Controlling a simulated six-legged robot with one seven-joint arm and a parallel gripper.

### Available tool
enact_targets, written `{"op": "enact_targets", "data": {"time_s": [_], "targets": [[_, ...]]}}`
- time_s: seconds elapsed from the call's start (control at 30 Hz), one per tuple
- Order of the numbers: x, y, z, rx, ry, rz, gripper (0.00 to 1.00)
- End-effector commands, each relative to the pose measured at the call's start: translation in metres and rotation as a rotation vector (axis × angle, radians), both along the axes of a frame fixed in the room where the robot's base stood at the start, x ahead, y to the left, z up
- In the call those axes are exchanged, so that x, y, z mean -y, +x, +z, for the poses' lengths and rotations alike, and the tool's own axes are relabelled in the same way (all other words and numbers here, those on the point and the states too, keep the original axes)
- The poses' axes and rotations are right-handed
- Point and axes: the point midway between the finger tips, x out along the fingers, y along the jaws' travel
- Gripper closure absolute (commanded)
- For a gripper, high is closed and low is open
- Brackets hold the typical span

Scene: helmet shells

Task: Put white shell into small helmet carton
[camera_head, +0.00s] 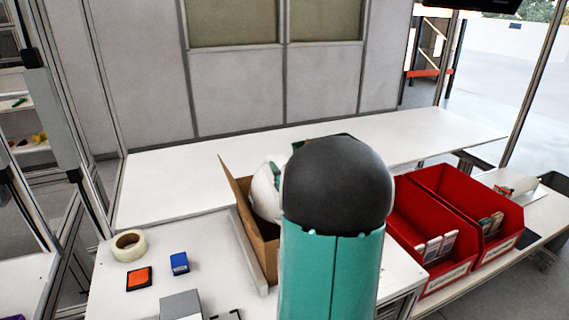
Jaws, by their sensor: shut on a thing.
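The small helmet carton (238,205) is an open brown cardboard box on the white bench, left of my teal and black arm. Its left flap stands up, and the arm hides its right side. The white shell (264,194) shows as a rounded white shape at the carton's opening, partly hidden by my arm. My gripper (277,173) shows only as a small teal and dark piece against the shell's right side. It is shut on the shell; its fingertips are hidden. I cannot tell whether the shell touches the carton floor.
Two red bins (440,232) holding small packs stand to the right of my arm. A tape roll (128,246), an orange pad (139,278), a blue box (179,263) and a grey block (181,305) lie at the left front. The back bench (170,190) is clear at left.

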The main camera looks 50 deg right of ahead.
Motion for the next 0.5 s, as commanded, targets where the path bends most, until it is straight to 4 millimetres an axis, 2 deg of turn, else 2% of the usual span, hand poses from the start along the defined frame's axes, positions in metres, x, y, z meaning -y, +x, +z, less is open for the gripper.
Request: {"op": "enact_targets", "data": {"time_s": [0.5], "targets": [[0.0, 0.0, -0.018, 0.001, -0.001, 0.0, 1.0]]}}
